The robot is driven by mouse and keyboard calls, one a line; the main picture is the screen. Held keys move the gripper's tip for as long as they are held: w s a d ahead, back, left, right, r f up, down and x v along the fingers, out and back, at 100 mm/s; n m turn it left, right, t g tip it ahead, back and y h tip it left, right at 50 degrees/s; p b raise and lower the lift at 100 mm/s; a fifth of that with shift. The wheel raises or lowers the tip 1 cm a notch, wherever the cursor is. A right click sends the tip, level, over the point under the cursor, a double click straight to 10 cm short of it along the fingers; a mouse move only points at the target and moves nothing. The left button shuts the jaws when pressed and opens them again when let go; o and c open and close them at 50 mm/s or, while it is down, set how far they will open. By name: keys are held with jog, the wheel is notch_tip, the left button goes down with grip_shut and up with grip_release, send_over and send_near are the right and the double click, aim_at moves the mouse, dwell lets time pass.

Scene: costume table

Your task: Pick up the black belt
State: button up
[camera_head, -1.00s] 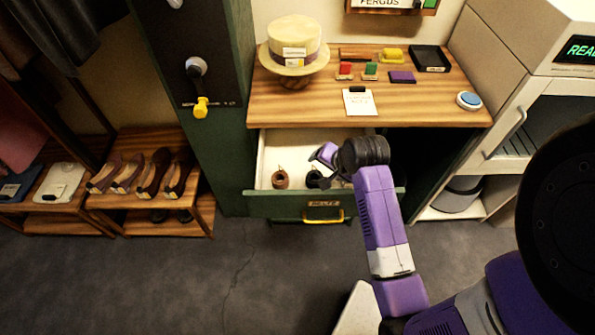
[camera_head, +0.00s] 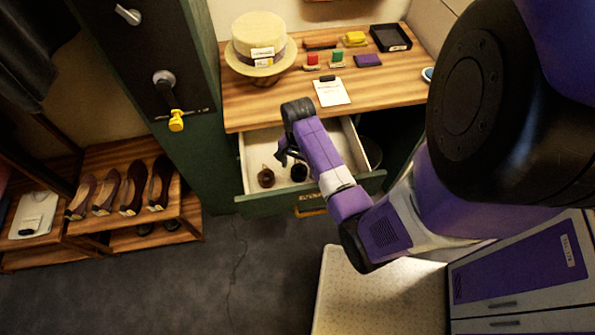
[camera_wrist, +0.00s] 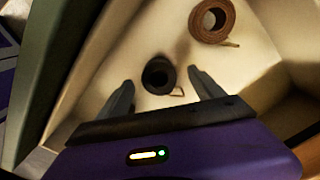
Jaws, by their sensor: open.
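The black belt (camera_wrist: 158,75) is a rolled coil with a small buckle, lying on the pale floor of the open drawer. It also shows in the head view (camera_head: 299,172), just beside my gripper (camera_head: 287,152). In the wrist view my gripper (camera_wrist: 160,85) is open, with one finger on each side of the black belt's near part and nothing held. A brown rolled belt (camera_wrist: 212,20) lies in the same drawer, farther up in the wrist view. It is left of the black belt in the head view (camera_head: 266,177).
The green drawer front (camera_head: 350,187) and the side walls enclose the belts. Above is a wooden tabletop (camera_head: 262,113) with a straw hat (camera_head: 259,42), stamps, a clipboard (camera_head: 331,91) and a black tray (camera_head: 390,38). A shoe rack (camera_head: 190,207) stands left.

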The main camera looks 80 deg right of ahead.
aim_at(299, 170)
jog(key=shift+s+d+f, duration=0.1)
jog(key=shift+d+f, duration=0.05)
jog(key=shift+f, duration=1.45)
jog(key=c, duration=1.6)
jog(key=shift+r, duration=0.1)
